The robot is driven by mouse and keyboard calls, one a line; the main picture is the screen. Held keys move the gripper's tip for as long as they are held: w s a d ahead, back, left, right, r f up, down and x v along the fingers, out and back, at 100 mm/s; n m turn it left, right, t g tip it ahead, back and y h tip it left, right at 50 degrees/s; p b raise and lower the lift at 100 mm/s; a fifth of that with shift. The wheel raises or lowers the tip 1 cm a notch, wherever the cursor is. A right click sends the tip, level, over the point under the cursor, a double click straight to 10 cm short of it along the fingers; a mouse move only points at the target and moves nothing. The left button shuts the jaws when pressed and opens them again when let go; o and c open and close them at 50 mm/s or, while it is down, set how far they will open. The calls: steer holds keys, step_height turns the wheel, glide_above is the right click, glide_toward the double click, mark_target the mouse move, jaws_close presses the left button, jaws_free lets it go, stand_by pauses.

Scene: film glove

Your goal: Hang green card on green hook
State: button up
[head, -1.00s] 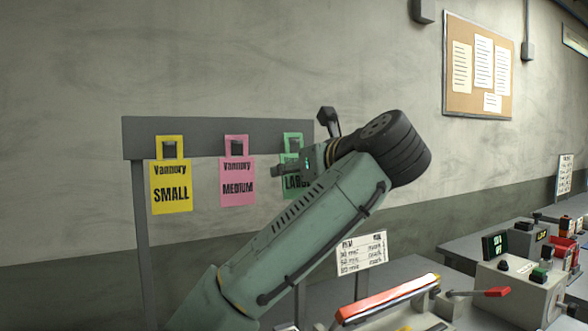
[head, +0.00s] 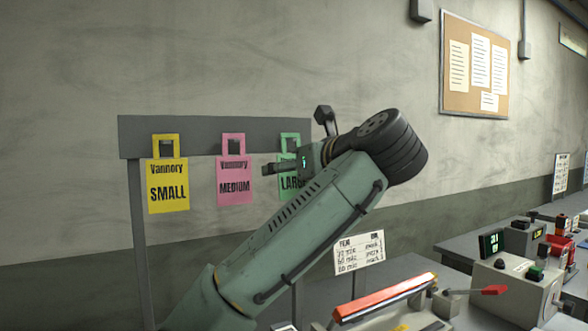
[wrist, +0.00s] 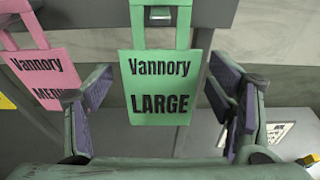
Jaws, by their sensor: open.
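The green card (wrist: 160,58), marked "Vannory LARGE", hangs upright by its loop handle at the grey rail (head: 215,135). In the head view the green card (head: 287,190) is partly covered by my gripper (head: 268,169) and wrist. In the wrist view my gripper (wrist: 158,88) is open, with one finger to the left of the card and one to the right. Both fingers look apart from it. The top of the handle is cut off in the wrist view, and I cannot make out a green hook.
A yellow SMALL card (head: 168,187) and a pink MEDIUM card (head: 235,185) hang to the left on the same rail; the pink one (wrist: 45,78) is near my left finger. Below right are a red-topped sealer (head: 385,297), a small sign (head: 359,252) and a control box (head: 515,285).

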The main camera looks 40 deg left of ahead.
steer(key=shift+r, duration=0.1)
step_height(320, 180, up, 10)
steer(key=shift+f, duration=0.1)
stand_by(0.4)
